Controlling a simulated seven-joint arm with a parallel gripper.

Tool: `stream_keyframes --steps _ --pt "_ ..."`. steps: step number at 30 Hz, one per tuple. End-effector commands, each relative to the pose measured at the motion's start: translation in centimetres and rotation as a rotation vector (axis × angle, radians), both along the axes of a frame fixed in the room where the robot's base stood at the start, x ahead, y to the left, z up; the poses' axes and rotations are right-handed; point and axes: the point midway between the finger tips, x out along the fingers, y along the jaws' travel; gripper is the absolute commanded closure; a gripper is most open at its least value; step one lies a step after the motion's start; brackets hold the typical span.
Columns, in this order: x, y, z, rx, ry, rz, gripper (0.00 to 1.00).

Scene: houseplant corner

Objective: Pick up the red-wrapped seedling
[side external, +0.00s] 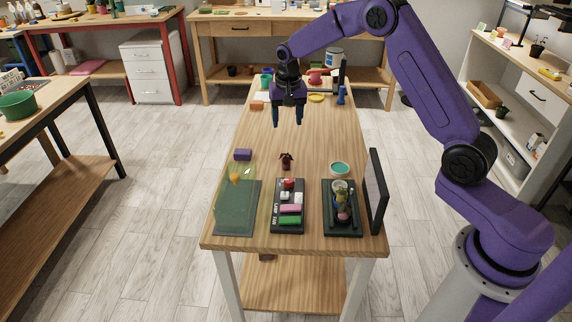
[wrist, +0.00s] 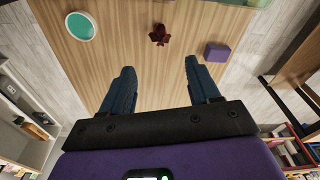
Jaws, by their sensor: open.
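A small dark red thing (side external: 286,160), which looks like the red-wrapped seedling, stands on the bare wood in the middle of the table. It also shows at the top centre of the wrist view (wrist: 158,35); its fine detail is too small to tell. My gripper (side external: 288,119) is open and empty, fingers pointing down, above the table and farther back than the dark red thing. In the wrist view the blue fingers (wrist: 159,66) are spread wide, and the dark red thing lies beyond the tips, roughly centred between them.
A purple block (side external: 243,154) sits left of the red thing and a teal-and-white dish (side external: 340,169) right of it. In front are a green mat (side external: 237,210), a black tray (side external: 275,218), a dark planter tray (side external: 327,222) and an upright dark panel (side external: 376,190). Mid-table wood is clear.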

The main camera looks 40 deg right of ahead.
Motion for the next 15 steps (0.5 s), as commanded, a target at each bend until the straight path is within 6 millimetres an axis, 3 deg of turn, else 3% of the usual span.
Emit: stream_keyframes --steps 8,15 --pt "0.9 -1.5 -2.1 -0.001 -0.002 -0.054 0.39" --pt "1.3 -1.7 -6.5 0.000 0.000 -0.052 0.39"
